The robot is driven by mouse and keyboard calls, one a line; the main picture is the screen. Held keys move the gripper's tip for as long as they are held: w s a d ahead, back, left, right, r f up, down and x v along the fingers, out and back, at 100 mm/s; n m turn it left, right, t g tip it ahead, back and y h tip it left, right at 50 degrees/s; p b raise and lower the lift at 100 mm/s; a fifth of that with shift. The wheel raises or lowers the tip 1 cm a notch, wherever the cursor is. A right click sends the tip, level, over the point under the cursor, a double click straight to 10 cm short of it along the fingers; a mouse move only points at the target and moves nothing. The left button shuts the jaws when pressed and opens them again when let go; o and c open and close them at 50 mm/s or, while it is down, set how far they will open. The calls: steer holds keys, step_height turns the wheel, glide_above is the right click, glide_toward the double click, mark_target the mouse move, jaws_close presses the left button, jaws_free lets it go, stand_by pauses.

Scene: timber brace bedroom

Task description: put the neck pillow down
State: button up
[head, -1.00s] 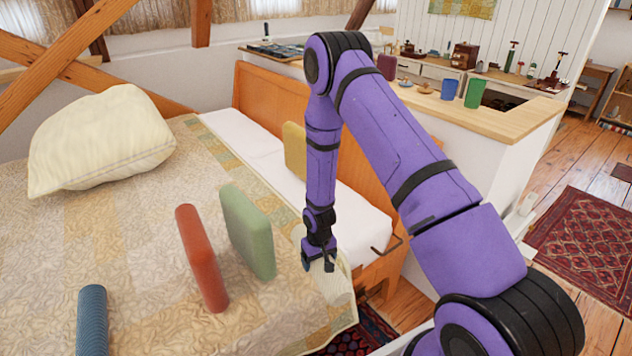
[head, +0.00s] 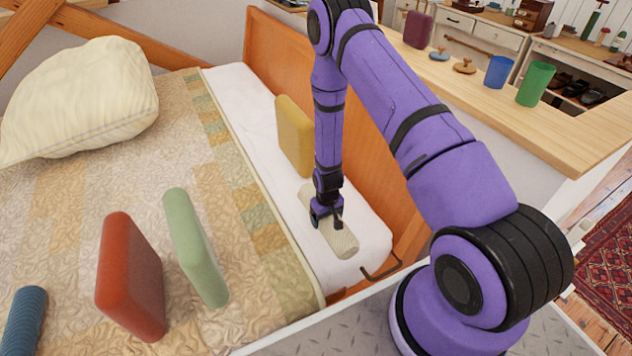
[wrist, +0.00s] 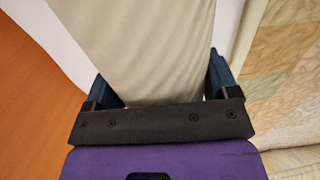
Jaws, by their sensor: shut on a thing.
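The neck pillow (head: 341,240) is a cream, ribbed roll. It lies lengthwise along the white mattress strip (head: 375,222) between the quilt and the orange wooden board. My gripper (head: 327,222) is shut on it from above, around its middle. In the wrist view the pillow (wrist: 158,50) fills the space between the two dark fingers of my gripper (wrist: 163,88). The pillow appears at the height of the white surface; whether its underside touches is hard to tell.
A yellow block-shaped cushion (head: 294,135) stands behind on the white strip. Red (head: 130,275) and green (head: 196,246) cushions, a blue roll (head: 24,320) and a large cream pillow (head: 85,98) are on the quilt. The orange board (head: 375,140) rises along the right. A dark metal handle (head: 381,268) is in front.

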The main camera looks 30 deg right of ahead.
steer(key=w+d, duration=0.3)
steer(key=d, duration=0.1)
steer(key=w+d+f, duration=0.1)
steer(key=w+d, duration=0.1)
steer(key=d, duration=0.3)
steer(key=w+d, duration=0.3)
steer(key=d, duration=0.1)
steer(key=shift+w+d+f, duration=0.3)
steer(key=shift+d+f, duration=0.05)
steer(key=shift+f, duration=0.05)
steer(key=shift+w+d+f, duration=0.1)
steer(key=shift+d+f, duration=0.05)
steer(key=shift+f, duration=0.75)
steer(key=shift+w+d+f, duration=0.1)
steer(key=shift+d+f, duration=0.05)
steer(key=shift+f, duration=0.7)
steer(key=shift+f, duration=0.2)
steer(key=o, duration=1)
steer(key=shift+r, duration=0.1)
